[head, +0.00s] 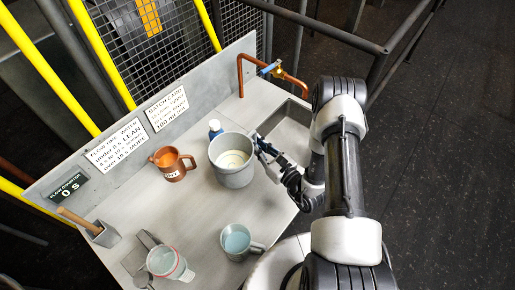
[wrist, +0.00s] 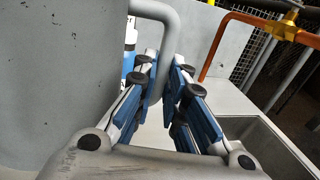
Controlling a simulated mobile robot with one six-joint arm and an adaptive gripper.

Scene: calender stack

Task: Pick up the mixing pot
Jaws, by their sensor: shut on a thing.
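The mixing pot is the large grey pot (head: 232,175) on the bench, with pale contents inside. Its grey wall (wrist: 60,75) fills the left of the wrist view. My gripper (head: 262,150) is at the pot's right side. In the wrist view my gripper (wrist: 163,75) has its blue-padded fingers on either side of the pot's grey tubular handle (wrist: 172,30), shut on it. The pot looks upright. I cannot tell whether its base touches the bench.
An orange-brown mug (head: 173,165) stands left of the pot. A blue-grey mug (head: 237,242) and a clear cup (head: 166,262) are nearer the front. A sink (head: 288,135) and copper tap pipe (head: 240,75) are at right.

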